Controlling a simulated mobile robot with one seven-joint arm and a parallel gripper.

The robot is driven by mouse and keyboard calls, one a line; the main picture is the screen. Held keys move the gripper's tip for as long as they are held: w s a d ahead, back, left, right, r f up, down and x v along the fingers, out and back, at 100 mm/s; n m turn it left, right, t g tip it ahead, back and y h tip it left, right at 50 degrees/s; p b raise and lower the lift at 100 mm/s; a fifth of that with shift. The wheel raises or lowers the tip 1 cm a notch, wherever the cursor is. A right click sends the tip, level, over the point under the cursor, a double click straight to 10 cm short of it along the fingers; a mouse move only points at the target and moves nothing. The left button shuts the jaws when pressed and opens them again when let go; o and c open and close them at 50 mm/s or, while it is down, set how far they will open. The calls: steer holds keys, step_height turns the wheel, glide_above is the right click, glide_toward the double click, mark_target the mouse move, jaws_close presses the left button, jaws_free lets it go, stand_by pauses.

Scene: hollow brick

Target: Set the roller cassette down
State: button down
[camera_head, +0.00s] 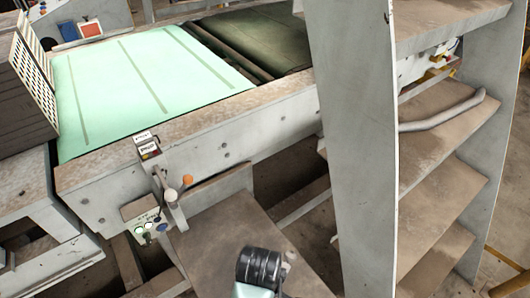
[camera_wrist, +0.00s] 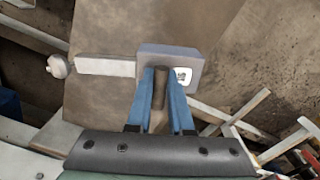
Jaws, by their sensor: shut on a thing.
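My gripper (camera_wrist: 161,88) shows in the wrist view with two blue fingers shut around a brown, handle-like post. The post meets a grey block with a small white window, which I take for the roller cassette (camera_wrist: 150,51). A pale bar runs left from the block toward a round knob; I cannot tell whether they are one piece. Behind it is a brown plate (camera_wrist: 105,25), also in the head view (camera_head: 215,235). I cannot tell whether the cassette touches the plate. In the head view my dark wrist is over the plate's lower edge and the fingers are hidden.
A grey shelf rack (camera_head: 355,130) with brown shelves stands close on the right; a bent grey pipe (camera_head: 440,115) lies on one. Behind the plate is a machine bed with a pale green sheet (camera_head: 140,85).

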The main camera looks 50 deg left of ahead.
step_height(320, 180, down, 10)
steer(key=shift+s+r, duration=0.1)
steer(key=shift+s, duration=0.05)
stand_by(0.3)
steer(key=c, duration=0.8)
jaws_free()
steer(key=shift+f, duration=0.25)
